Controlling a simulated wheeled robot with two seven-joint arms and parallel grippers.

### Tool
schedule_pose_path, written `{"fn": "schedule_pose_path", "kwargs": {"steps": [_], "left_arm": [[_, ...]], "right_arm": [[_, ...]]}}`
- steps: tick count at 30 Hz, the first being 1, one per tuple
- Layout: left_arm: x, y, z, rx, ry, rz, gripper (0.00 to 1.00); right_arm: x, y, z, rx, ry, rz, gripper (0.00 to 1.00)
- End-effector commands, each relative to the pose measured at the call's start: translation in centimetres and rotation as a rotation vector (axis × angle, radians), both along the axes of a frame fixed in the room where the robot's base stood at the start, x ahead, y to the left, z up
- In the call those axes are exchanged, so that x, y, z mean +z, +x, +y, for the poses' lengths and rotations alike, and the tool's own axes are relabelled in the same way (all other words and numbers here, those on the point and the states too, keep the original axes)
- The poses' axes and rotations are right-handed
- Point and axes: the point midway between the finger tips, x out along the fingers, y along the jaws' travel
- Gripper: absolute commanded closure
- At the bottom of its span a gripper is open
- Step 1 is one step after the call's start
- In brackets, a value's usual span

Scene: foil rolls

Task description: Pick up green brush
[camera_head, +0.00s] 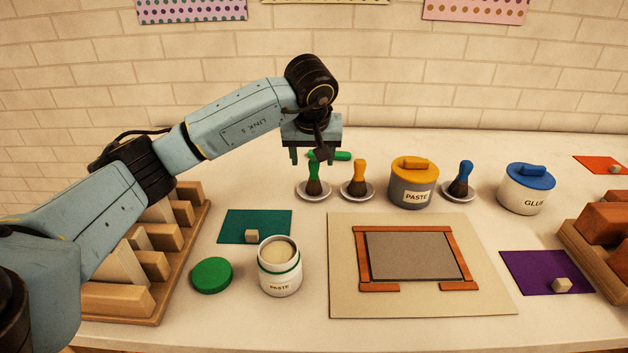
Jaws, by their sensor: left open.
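The green brush (314,174) stands upright, dark bristles down, on a small grey saucer (301,191) at the back middle of the table. My left gripper (315,151) is open and points down just above the brush, with its fingers around or over the top of the green handle. I cannot tell whether they touch it. The gripper partly hides the handle's top. My right gripper is not in view.
Next to it stand a yellow brush (359,173), a grey paste jar (412,188) and a blue brush (462,174). A green object (343,156) lies behind. An open paste jar (280,271), green lid (212,274) and framed board (340,290) are nearer.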

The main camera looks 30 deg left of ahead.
Motion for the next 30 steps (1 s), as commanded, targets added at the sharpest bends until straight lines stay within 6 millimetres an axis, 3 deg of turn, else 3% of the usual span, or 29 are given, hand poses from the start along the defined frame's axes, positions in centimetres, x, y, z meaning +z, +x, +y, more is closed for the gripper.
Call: {"fn": "schedule_pose_path", "kwargs": {"steps": [8, 11, 19, 30], "left_arm": [[-3.4, 1.1, 0.2, 0.002, -0.002, 0.004, 0.42], [-4.5, 1.6, 0.6, 0.002, -0.001, 0.003, 0.42], [-4.7, 1.7, 0.7, 0.001, 0.001, -0.001, 0.43], [-4.7, 1.7, 0.7, 0.001, 0.0, 0.0, 0.91]], "right_arm": [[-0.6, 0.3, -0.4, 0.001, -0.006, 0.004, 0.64], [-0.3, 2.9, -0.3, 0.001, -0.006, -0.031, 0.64], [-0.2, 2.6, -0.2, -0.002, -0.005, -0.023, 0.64], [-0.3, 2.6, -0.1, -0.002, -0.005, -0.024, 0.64]]}}
